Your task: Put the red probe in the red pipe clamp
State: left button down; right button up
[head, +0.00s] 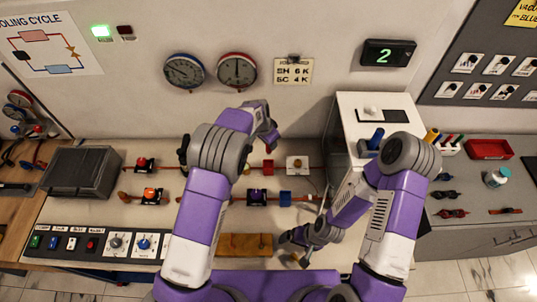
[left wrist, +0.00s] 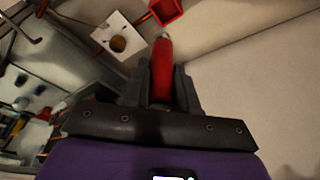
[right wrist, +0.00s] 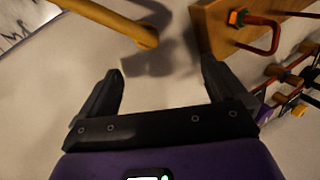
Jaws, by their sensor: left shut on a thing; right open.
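The red probe (left wrist: 162,65) is held between the fingers of my left gripper (left wrist: 161,85), with its rounded end pointing away from the hand. In the head view the left hand (head: 268,137) is raised near the back wall, above the upper pipe; the probe is hidden there. A red square, open-faced fitting, which looks like the red pipe clamp (left wrist: 166,11), is just beyond the probe's end, apart from it in the picture. It also shows on the upper pipe in the head view (head: 268,167). My right gripper (head: 300,240) is open and empty low over the bench front (right wrist: 160,95).
A white plate with a brass disc (head: 297,163) is right of the red clamp. Purple (head: 257,197) and blue (head: 285,198) fittings sit on the lower pipe. A wooden block (head: 244,245) and a yellow rod (right wrist: 120,20) are near the right gripper. A white cabinet (head: 345,125) stands right.

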pick_arm(q)
notch_tip(320, 180, down, 10)
jog(key=shift+r+p, duration=0.2)
jog(key=shift+p, duration=0.4)
jog(key=shift+f, duration=0.1)
jog(key=c, duration=0.9)
grip_release()
jog(key=shift+o, duration=0.2)
jog(key=shift+r, duration=0.3)
jog(key=b+v, duration=0.1)
jog(key=v, duration=1)
jog(key=shift+r, duration=0.3)
jog(key=shift+s+f, duration=0.1)
